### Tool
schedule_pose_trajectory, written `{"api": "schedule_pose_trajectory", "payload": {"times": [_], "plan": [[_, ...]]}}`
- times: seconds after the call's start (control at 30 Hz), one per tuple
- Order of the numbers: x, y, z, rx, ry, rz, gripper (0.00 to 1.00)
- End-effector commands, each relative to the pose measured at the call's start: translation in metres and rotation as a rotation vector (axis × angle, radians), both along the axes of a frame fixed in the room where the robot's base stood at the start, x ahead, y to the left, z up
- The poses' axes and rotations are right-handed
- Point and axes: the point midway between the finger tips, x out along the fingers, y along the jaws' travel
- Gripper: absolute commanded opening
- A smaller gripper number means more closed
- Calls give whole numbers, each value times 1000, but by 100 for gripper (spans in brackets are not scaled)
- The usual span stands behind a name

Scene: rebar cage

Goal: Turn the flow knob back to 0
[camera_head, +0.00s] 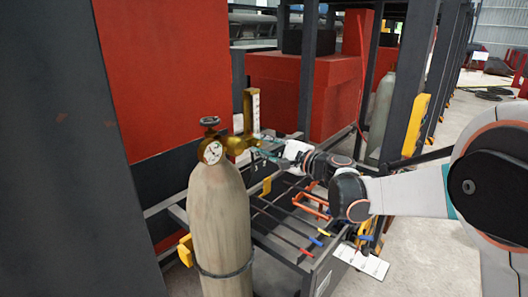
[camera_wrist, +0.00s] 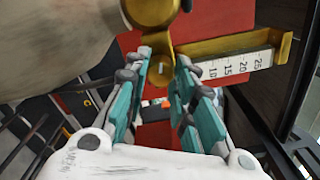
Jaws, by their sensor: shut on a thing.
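A brass regulator (camera_head: 236,144) with a round dial gauge (camera_head: 213,152) sits on top of a beige gas cylinder (camera_head: 219,215). Its flow tube (camera_head: 255,110) stands upright; in the wrist view its white scale (camera_wrist: 238,65) reads 10, 15, 20 and 25. No flow indicator can be made out on it. My gripper (camera_head: 266,149) reaches in from the right at regulator height. In the wrist view its teal fingers (camera_wrist: 161,70) are shut on the brass flow knob (camera_wrist: 161,66), one on each side. The knob's setting is too small to tell.
A dark handwheel (camera_head: 210,121) tops the cylinder. A cart rack (camera_head: 285,222) with orange and blue-tipped tools lies below my arm. A red panel (camera_head: 170,75) and dark posts stand behind and left. Open floor shows at right.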

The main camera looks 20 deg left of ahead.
Motion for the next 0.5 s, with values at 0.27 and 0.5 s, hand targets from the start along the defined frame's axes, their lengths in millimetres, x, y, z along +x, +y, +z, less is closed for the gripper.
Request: {"api": "schedule_pose_trajectory", "payload": {"times": [0.27,0.5], "plan": [[0,0,-2,-101,-242,0,0],[0,0,-2,-188,-452,0,0]]}}
